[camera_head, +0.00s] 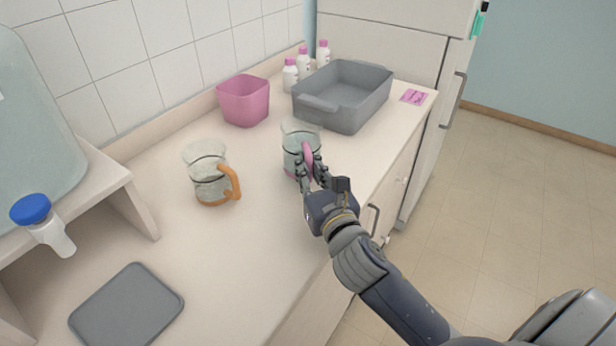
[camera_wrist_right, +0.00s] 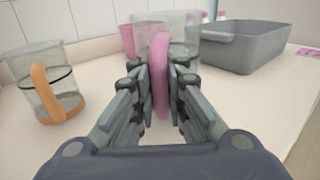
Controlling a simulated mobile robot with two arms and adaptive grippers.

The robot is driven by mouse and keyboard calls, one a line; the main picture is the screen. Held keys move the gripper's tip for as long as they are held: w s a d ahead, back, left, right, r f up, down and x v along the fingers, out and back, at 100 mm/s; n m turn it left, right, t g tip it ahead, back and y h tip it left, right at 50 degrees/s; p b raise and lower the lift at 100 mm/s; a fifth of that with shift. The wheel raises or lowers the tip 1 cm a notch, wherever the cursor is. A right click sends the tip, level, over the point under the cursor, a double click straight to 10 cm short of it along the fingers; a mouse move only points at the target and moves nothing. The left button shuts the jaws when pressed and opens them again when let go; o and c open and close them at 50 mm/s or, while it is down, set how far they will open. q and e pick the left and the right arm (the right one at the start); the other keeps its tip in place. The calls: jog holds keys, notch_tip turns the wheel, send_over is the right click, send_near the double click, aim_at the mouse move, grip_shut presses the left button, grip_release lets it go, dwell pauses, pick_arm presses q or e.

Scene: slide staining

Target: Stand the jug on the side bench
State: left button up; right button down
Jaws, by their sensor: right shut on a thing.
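A clear jug with a pink handle (camera_head: 292,140) stands upright on the bench in the head view, in front of the grey tub. My right gripper (camera_head: 309,172) is shut on its pink handle, which shows between the fingers in the right wrist view (camera_wrist_right: 159,75). The fingers hide part of the jug's near side, and I cannot tell whether its base touches the bench. A second clear jug with an orange handle and base (camera_head: 207,168) stands to the left, apart from the gripper. It also shows at the left of the right wrist view (camera_wrist_right: 62,95). My left gripper is not in view.
A pink bin (camera_head: 243,101), a grey tub (camera_head: 343,95) and several white bottles with pink caps (camera_head: 290,75) stand at the back. A grey mat (camera_head: 127,306) lies at the front left, below a water tank with a blue tap (camera_head: 31,209). The front middle of the bench (camera_head: 235,260) is clear.

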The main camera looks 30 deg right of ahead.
jog(key=shift+f, duration=1.1)
jog(key=shift+f, duration=0.1)
jog(key=c, duration=2.1)
grip_release()
jog(key=shift+f, duration=0.2)
jog(key=o, duration=0.5)
jog(key=shift+s, duration=0.1)
jog(key=shift+r, duration=0.1)
